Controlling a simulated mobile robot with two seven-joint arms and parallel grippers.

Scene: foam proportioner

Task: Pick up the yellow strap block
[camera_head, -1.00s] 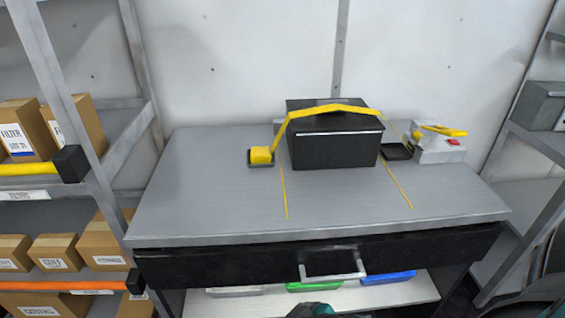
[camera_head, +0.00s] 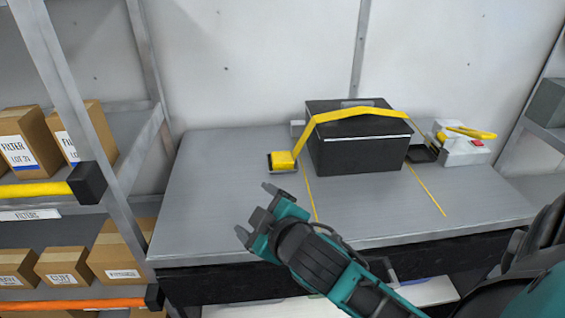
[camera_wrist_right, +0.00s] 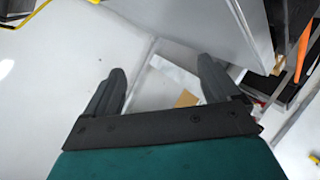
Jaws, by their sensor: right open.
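The yellow strap block (camera_head: 283,160) sits in a small dark tray at the left of the black box (camera_head: 360,146) on the grey workbench. A yellow strap (camera_head: 350,114) runs from the block up and over the box lid. My right gripper (camera_head: 255,210) is open and empty over the bench's front left part, in front of and left of the block, apart from it. In the right wrist view its two fingers (camera_wrist_right: 165,88) are spread with nothing between them. The block cannot be made out in the wrist view. My left gripper is not in view.
A white device with a yellow lever (camera_head: 462,145) and a dark pad (camera_head: 421,154) stand right of the box. A shelf post (camera_head: 85,110) and shelves with cartons (camera_head: 28,140) are at the left. The bench's left part (camera_head: 205,170) is clear.

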